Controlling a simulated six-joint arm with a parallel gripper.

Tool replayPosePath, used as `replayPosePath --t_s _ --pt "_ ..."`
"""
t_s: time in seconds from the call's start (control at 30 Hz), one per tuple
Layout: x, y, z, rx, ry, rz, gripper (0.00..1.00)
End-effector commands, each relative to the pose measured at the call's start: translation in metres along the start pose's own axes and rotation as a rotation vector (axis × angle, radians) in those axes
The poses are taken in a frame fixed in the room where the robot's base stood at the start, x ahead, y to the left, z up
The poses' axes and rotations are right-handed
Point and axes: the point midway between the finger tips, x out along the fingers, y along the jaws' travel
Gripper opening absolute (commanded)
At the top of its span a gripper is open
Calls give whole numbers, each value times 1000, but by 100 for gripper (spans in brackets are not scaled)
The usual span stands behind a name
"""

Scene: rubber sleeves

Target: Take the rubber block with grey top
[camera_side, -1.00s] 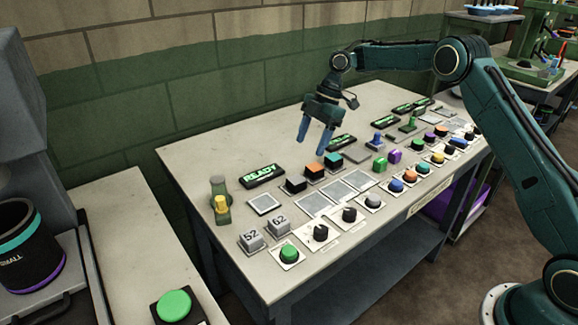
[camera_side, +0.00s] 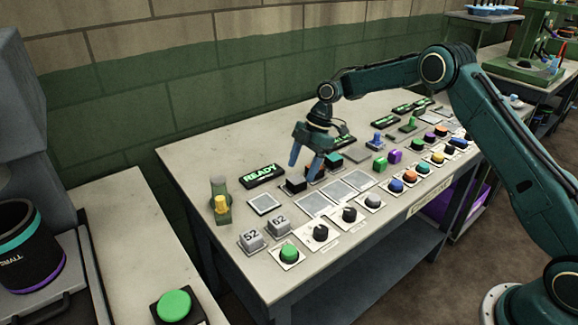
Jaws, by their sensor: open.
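The rubber block with grey top (camera_side: 296,185) has a dark body and stands on the table in a row with other blocks. My gripper (camera_side: 304,170) points down with its two blue fingers spread and nothing between them. The fingers are just above and behind the grey-topped block in the picture. I cannot tell if they touch it.
A teal-topped block (camera_side: 335,158) stands close on the right. A green READY display (camera_side: 262,175) lies behind on the left. Pale square pads (camera_side: 314,204), buttons and knobs fill the front. The table's (camera_side: 205,151) back left is clear.

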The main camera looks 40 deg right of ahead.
Motion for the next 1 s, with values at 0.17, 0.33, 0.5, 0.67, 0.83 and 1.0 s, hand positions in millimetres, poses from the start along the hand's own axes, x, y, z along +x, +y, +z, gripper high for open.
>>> replayPosePath --t_s 0.17,0.33,0.5,0.67,0.83,1.0 --pt "22 0 -1 -1 1 -3 65" --pt "36 0 0 -1 0 -1 65" --pt "39 0 0 -1 -1 0 65" --pt "38 0 0 -1 -1 0 65" --pt "38 0 0 -1 -1 0 65" --pt "38 0 0 -1 -1 0 44"
